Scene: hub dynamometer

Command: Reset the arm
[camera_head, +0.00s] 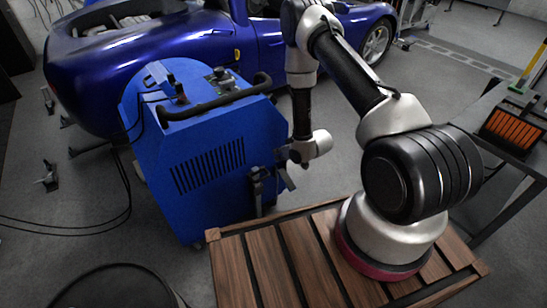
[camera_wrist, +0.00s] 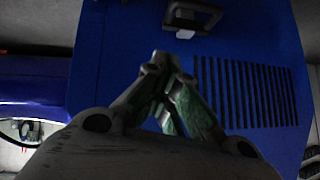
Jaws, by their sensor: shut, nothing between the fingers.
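My gripper (camera_wrist: 165,65) shows in the wrist view with its fingers drawn together, empty, in front of the blue cabinet (camera_wrist: 140,30). In the head view my gripper (camera_head: 287,180) hangs at the lower end of my arm, just right of the blue dynamometer cabinet (camera_head: 200,205). The arm is bent, with its forearm pointing down. The fingers are small and dark in the head view. A dark latch or handle (camera_head: 258,185) sits on the cabinet's right side near the gripper; I cannot tell whether they touch.
A blue car (camera_head: 170,50) stands behind the cabinet. Black cables (camera_head: 125,195) lie on the floor at left. A dark drum (camera_head: 115,290) is at the bottom left. Bare floor (camera_head: 100,250) shows left of the cabinet.

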